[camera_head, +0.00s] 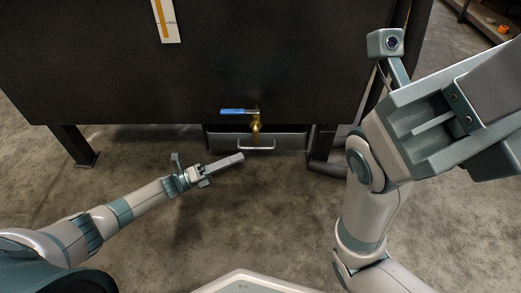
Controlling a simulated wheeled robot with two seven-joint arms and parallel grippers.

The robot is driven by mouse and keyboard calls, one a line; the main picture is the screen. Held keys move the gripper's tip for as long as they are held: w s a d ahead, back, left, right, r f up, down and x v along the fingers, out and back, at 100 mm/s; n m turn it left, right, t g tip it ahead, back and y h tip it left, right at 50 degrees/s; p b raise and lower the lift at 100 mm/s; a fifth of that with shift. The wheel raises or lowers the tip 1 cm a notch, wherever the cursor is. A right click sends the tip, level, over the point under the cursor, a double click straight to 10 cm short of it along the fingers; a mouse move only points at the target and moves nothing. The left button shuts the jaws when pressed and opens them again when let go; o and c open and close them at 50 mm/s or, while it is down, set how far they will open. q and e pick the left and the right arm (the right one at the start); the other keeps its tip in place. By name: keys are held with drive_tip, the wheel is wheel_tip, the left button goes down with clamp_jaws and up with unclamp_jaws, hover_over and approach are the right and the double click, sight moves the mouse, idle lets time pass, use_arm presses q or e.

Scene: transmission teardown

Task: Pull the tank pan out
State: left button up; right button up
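The tank pan (285,140) is a grey drawer-like tray under the dark tank. Its front faces me and carries a pale bar handle (257,148). My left gripper (240,157) is low in front of the tank, its fingers pointing right toward the handle and ending just left of it. I see no clear contact with the handle. The fingers look close together, but I cannot tell whether there is a gap. My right arm is raised at the right, large and close to the camera. Its fingertips are not clearly visible.
The dark tank (220,60) fills the upper view on dark legs (78,147). A brass tap with a blue lever (238,112) hangs above the pan's handle. A yellow-and-white label (166,20) is on the tank. The concrete floor in front is clear.

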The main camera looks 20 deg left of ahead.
use_arm(q)
drive_tip(key=b+x, duration=0.2)
drive_tip(key=x, duration=0.7)
drive_tip(key=shift+w+d, duration=0.1)
drive_tip(key=shift+d, duration=0.05)
clamp_jaws()
